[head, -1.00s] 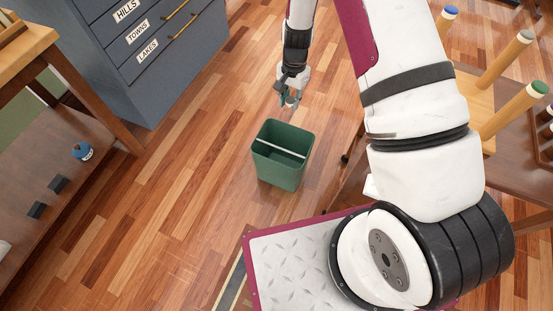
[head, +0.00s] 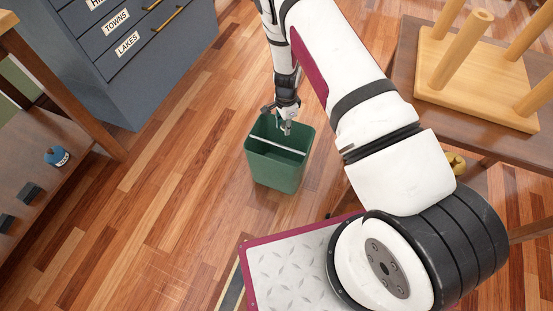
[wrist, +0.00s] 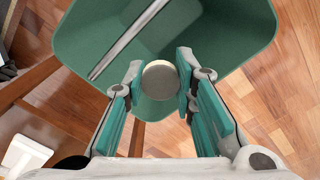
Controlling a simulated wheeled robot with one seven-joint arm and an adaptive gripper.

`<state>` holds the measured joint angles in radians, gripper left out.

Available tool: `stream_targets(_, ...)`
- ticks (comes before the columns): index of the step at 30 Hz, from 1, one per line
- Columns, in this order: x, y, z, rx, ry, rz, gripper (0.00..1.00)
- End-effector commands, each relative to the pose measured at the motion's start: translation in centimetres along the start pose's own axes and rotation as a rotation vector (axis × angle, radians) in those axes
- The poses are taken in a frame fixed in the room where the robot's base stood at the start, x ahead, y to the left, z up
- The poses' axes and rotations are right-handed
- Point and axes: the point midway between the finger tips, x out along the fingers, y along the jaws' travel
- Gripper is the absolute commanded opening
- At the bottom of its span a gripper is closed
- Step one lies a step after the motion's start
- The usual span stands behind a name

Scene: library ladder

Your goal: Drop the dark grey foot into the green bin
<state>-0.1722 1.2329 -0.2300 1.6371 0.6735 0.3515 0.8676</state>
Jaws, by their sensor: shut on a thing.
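The green bin (head: 275,174) stands upright on the wood floor, open at the top, with a pale bar across its mouth. My gripper (head: 287,127) is over the far right part of the bin's mouth, pointing down. In the wrist view my gripper (wrist: 159,84) has its teal fingers closed on a small round piece, the foot (wrist: 160,78), whose end face looks greyish. The bin (wrist: 235,35) fills the space behind it in the wrist view. The foot is too small to make out clearly in the head view.
A blue-grey drawer cabinet (head: 130,75) stands at the back left. A shelf at the left holds a blue bottle (head: 57,156) and dark blocks (head: 29,193). A wooden table (head: 490,145) with an upturned stool (head: 480,85) is at the right.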

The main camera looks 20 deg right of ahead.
Motion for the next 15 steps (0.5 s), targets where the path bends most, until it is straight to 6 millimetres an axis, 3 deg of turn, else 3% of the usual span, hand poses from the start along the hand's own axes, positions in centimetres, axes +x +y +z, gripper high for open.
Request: stream_targets(15,5.1,0.1,0.0,-0.001,0.000,0.001,0.16)
